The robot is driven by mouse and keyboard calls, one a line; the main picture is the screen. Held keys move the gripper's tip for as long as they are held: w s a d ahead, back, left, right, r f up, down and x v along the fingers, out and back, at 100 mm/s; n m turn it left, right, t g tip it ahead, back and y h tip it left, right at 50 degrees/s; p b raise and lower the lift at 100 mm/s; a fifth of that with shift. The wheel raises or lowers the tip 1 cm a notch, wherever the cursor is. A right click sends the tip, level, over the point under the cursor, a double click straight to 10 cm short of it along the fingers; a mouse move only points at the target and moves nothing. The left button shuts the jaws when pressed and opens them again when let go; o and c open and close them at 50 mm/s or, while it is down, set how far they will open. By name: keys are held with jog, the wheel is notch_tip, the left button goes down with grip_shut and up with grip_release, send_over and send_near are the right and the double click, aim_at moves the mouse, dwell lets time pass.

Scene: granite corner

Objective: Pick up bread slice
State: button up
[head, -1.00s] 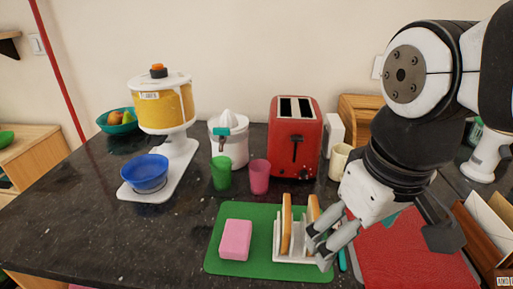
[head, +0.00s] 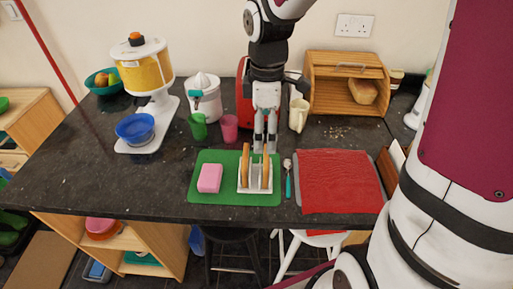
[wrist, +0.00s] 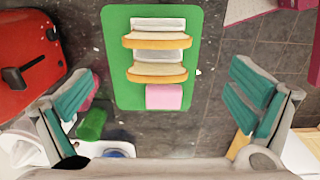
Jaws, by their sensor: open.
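Two bread slices stand upright in a white rack (head: 256,189) on a green board (head: 213,198). The left slice (head: 246,160) and right slice (head: 266,172) show in the head view. The wrist view shows both slices from above, one slice (wrist: 156,41) and the other slice (wrist: 158,74), with the slice nearer the pink block lower in the picture. My gripper (head: 264,146) points down above the rack's far side, its fingers spread wide and empty. In the wrist view the teal finger pads lie on both sides of the board, apart from the slices.
A pink block (head: 209,178) lies left of the rack. A spoon (head: 288,180) and red mat (head: 338,180) lie right. Green cup (head: 198,126), pink cup (head: 229,128), cream mug (head: 299,114) and red toaster (head: 241,95) stand behind.

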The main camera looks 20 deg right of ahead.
aim_at(265, 154)
notch_tip(265, 154, down, 6)
jog(key=shift+f, duration=0.15)
jog(key=shift+w+d+f, duration=0.1)
jog(key=shift+d+f, duration=0.05)
jog(key=shift+f, duration=1.2)
jog(key=shift+w+d+f, duration=0.1)
jog(key=shift+d+f, duration=0.05)
jog(key=shift+f, duration=1.15)
jog(key=c, duration=0.9)
